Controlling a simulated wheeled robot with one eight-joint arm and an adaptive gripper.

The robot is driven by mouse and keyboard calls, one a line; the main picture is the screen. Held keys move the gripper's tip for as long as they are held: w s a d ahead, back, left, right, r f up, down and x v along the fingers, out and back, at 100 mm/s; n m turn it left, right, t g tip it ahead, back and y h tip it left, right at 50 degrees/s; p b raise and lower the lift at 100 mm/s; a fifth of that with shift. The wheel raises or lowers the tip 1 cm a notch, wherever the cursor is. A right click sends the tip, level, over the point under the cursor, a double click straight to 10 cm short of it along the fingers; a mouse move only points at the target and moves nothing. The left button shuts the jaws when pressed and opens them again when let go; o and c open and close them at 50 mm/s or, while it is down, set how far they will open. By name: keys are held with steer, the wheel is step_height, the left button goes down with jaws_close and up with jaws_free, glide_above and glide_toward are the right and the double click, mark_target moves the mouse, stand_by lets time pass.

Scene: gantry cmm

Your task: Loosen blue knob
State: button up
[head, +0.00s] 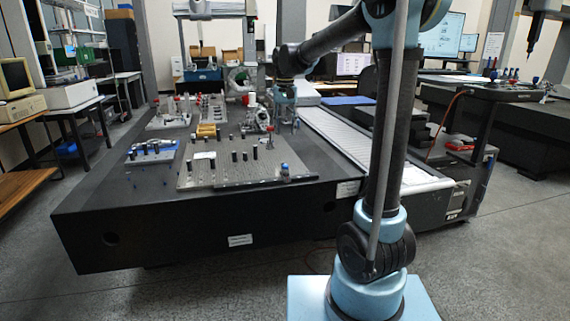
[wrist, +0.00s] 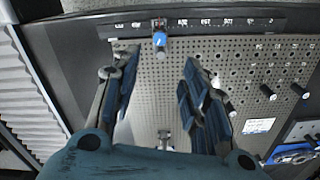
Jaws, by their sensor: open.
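The blue knob (head: 285,167) sits on a small metal post at the front right corner of a perforated fixture plate (head: 225,181). In the wrist view the blue knob (wrist: 160,40) is near the top middle, beyond the fingertips and roughly in line with the gap between them. My gripper (wrist: 155,72) is open, with a finger on each side and nothing between the tips except the plate behind. In the head view my gripper (head: 283,118) is above and behind the knob, apart from it.
Several black pins (head: 244,156) stand on the plate to the left of the knob. A blue fixture (head: 150,152) lies further left on the dark granite table (head: 110,205).

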mark_target(285, 165)
step_height(285, 165, down, 15)
steer(key=shift+r, duration=0.1)
stand_by(0.4)
jaws_close()
